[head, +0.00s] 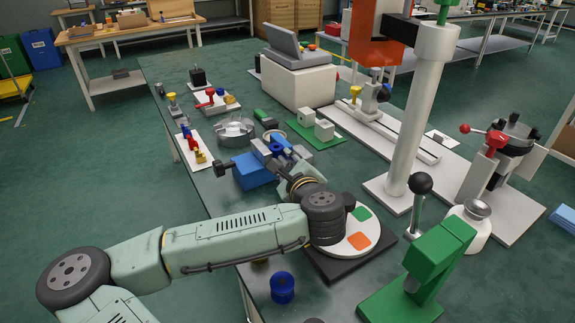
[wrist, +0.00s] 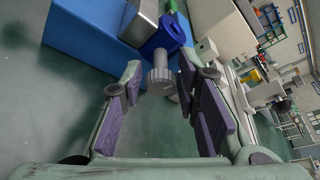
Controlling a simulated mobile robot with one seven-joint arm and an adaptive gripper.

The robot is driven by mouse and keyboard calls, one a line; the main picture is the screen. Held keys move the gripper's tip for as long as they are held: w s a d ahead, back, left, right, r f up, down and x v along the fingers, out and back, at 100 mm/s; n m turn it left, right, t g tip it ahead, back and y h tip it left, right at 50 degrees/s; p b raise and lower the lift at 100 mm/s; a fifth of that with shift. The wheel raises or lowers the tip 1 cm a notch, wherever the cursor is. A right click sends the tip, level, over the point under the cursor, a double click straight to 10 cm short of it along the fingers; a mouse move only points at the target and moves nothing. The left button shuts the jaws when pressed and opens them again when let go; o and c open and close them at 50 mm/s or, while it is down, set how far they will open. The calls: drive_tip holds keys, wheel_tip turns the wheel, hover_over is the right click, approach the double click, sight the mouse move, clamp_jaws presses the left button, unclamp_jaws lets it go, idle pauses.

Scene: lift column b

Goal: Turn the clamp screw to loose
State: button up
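A grey ridged knob (wrist: 159,76), apparently the clamp screw, sticks out of a dark blue collar (wrist: 165,36) in the wrist view. A large blue block (wrist: 95,45) is beside it. In the head view a blue clamp body (head: 251,174) stands on the bench at my arm's end; I cannot make out the knob there. My gripper (wrist: 160,88) is open, with its purple-padded fingers on either side of the knob's end. I see no clear contact. In the head view my gripper (head: 283,160) is partly hidden by my wrist.
A white post (head: 418,120) and a green lever press (head: 430,265) stand to the right. A round plate with coloured patches (head: 357,240) lies beside my wrist. A green board with grey blocks (head: 314,133) is behind the clamp. Several small fixtures fill the bench's left side.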

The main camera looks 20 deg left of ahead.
clamp_jaws()
drive_tip(key=shift+f+n+b, duration=0.3)
drive_tip(key=shift+f+b, duration=0.1)
drive_tip(key=shift+b, duration=0.7)
drive_tip(key=shift+f+t+b, duration=0.1)
drive_tip(key=shift+t+b, duration=0.2)
drive_tip(key=shift+b, duration=0.35)
drive_tip(key=shift+n+b, duration=0.6)
drive_tip(key=shift+b, duration=0.25)
drive_tip(key=shift+r+t+h, duration=0.3)
drive_tip(key=shift+r, duration=0.1)
